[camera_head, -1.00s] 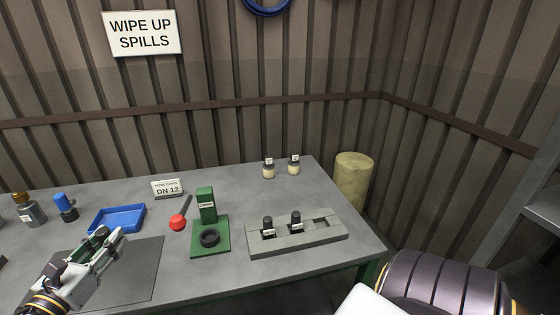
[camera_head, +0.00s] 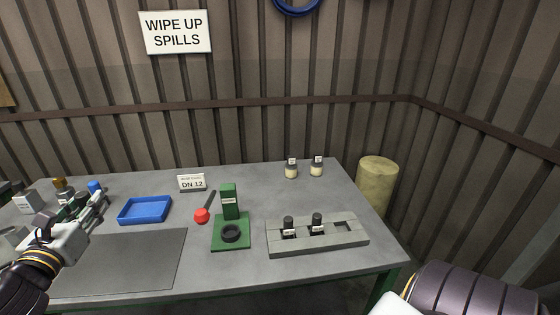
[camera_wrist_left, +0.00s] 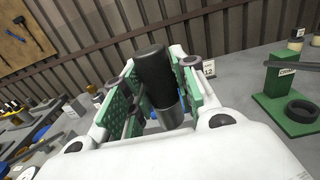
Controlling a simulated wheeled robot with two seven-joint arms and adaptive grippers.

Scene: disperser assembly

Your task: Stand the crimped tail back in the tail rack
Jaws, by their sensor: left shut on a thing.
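My left gripper (camera_head: 92,208) is at the left of the table, left of the blue tray. In the left wrist view its green-padded fingers (camera_wrist_left: 153,98) are shut on the crimped tail (camera_wrist_left: 157,77), a black cylinder with a grey metal end. The tail is tilted in the jaws. In the head view it is hard to make out. The tail rack (camera_head: 318,246) is a long grey block on the right of the table, well away from the gripper. Two black tails (camera_head: 288,225) (camera_head: 317,222) with white labels stand in it. Its right slot (camera_head: 343,227) is empty. My right gripper is out of view.
A green crimp stand (camera_head: 231,232) with a black ring and red-knobbed lever (camera_head: 202,215) stands between tray (camera_head: 145,210) and rack. A dark mat (camera_head: 135,262) lies clear in front. Two small jars (camera_head: 291,170) (camera_head: 316,168) stand behind the rack. Bottles crowd the left.

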